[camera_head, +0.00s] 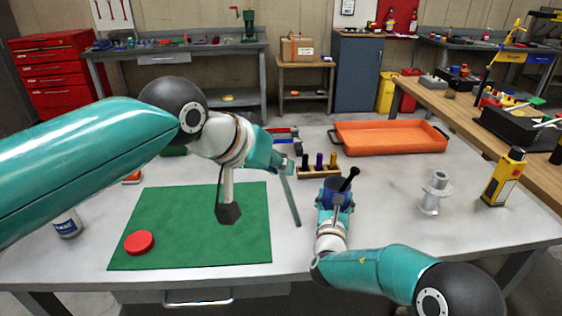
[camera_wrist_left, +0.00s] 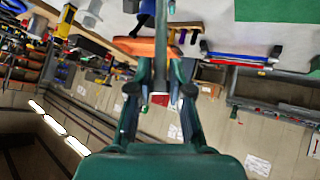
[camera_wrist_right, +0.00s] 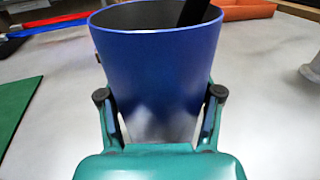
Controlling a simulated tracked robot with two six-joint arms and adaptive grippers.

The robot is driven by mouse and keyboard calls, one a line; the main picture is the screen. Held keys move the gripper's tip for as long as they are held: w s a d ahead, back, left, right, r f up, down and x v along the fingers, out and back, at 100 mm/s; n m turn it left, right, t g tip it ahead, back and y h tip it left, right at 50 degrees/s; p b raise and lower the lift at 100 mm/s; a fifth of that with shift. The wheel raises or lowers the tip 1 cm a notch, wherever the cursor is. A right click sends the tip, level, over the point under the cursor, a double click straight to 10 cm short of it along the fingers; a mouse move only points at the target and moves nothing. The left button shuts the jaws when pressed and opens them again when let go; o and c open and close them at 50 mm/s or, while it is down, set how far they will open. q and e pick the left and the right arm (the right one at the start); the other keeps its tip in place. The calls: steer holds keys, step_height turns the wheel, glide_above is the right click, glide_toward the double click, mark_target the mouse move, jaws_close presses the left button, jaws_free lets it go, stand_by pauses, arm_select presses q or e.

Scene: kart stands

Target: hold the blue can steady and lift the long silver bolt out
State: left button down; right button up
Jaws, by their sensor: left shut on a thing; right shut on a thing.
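The blue can (camera_head: 336,184) stands on the grey-white table, right of the middle in the head view. My right gripper (camera_head: 334,198) is shut around it from the near side; the can (camera_wrist_right: 155,70) fills the right wrist view. A black rod-like item (camera_head: 349,179) leans out of its mouth. My left gripper (camera_head: 284,164) is shut on the long silver bolt (camera_head: 291,200), which hangs slightly tilted outside and left of the can. The bolt (camera_wrist_left: 161,45) also shows between the fingers in the left wrist view. The can's inside is mostly hidden.
A wooden rack (camera_head: 318,171) with coloured pegs stands behind the can, and an orange tray (camera_head: 390,150) farther back. A green mat (camera_head: 190,245) with a red disc (camera_head: 139,242) lies left.

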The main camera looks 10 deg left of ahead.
steer(key=o, duration=1.2)
steer(key=shift+o, duration=0.2)
steer(key=s, duration=1.2)
